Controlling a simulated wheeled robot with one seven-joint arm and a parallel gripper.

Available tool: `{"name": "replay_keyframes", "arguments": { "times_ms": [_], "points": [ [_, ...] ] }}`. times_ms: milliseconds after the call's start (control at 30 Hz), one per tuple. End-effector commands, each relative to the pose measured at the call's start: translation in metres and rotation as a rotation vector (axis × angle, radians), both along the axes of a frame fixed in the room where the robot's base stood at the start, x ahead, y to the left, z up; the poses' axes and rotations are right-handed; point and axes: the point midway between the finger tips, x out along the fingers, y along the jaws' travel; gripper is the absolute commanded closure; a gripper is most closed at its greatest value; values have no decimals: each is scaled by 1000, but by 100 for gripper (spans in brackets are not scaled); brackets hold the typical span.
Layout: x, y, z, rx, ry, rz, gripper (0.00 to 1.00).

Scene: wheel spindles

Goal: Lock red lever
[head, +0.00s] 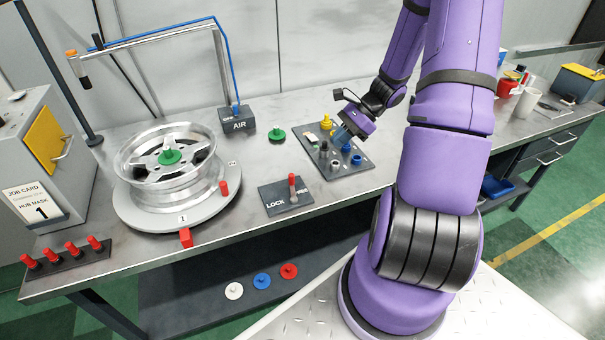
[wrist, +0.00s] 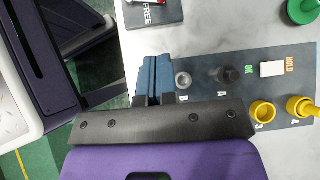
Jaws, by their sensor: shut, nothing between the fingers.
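The red lever (head: 292,187) stands up from a dark plate (head: 272,195) near the front edge of the bench. The plate reads LOCK to the left of the lever; the lettering to its right is partly hidden by the lever. In the wrist view the plate's FREE end (wrist: 168,13) shows at the top, with only a sliver of red at the frame edge. My gripper (head: 343,136) is to the right of and behind the lever, over the parts board (head: 355,171). Its blue fingers (wrist: 154,80) are shut with nothing between them, apart from the lever.
A wheel rim (head: 165,165) with a green hub piece sits on a round turntable (head: 130,212) to the left. The board holds yellow, grey and blue cups. A green knob (head: 277,134) and the AIR box (head: 238,124) stand behind. Bare bench lies between plate and board.

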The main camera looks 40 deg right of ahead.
Motion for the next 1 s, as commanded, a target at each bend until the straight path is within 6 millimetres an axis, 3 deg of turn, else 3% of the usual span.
{"name": "replay_keyframes", "arguments": {
  "times_ms": [200, 667, 1000],
  "points": [
    [-4, -11, -20, 59, 29, -85, 100],
    [-4, -11, -23, 66, 32, -97, 100],
    [8, 19, -52, 69, 33, -95, 100]
  ]
}}
